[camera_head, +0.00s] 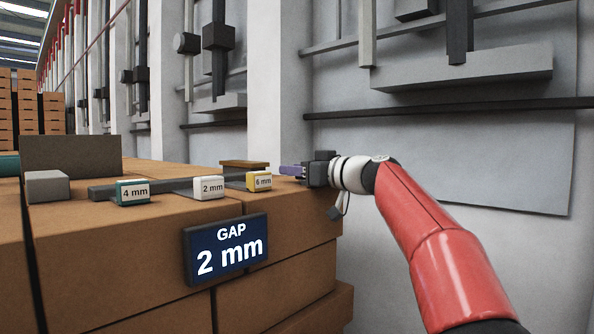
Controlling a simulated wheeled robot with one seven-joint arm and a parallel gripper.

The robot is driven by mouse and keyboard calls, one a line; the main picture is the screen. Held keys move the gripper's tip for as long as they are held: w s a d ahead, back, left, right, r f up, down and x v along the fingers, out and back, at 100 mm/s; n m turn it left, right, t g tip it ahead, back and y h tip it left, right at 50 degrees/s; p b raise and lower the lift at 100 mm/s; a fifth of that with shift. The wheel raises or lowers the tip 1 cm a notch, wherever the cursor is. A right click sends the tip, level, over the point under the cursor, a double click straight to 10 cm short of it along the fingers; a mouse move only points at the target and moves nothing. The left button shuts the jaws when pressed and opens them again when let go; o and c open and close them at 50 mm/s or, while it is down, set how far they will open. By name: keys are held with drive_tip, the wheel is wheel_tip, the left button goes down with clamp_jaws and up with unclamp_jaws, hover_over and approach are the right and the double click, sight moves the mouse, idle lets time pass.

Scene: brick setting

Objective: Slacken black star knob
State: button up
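My gripper (291,170) is at the end of my red arm, at the right end of the brick stack's top. It points left, with purple fingertips in front of a dark grey body. The fingers show side-on and small, so I cannot tell whether they are open or shut, or whether they touch anything. I cannot make out a black star knob; it may be hidden or too small to tell. A small dark piece (335,212) hangs below the wrist, and I cannot tell what it is.
Gauge blocks marked 4 mm (132,192), 2 mm (209,187) and 6 mm (259,181) sit along the front of the brick stack (120,250). A grey block (47,186) lies left. A "GAP 2 mm" sign (226,248) is on the front. Pale wall panels (430,160) stand behind.

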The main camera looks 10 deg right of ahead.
drive_tip(key=shift+c, duration=1.2)
drive_tip(key=shift+a+n+g+y, duration=0.1)
drive_tip(key=shift+n+g+y, duration=0.6)
drive_tip(key=shift+y, duration=0.1)
drive_tip(key=o, duration=1)
drive_tip(key=shift+c, duration=0.2)
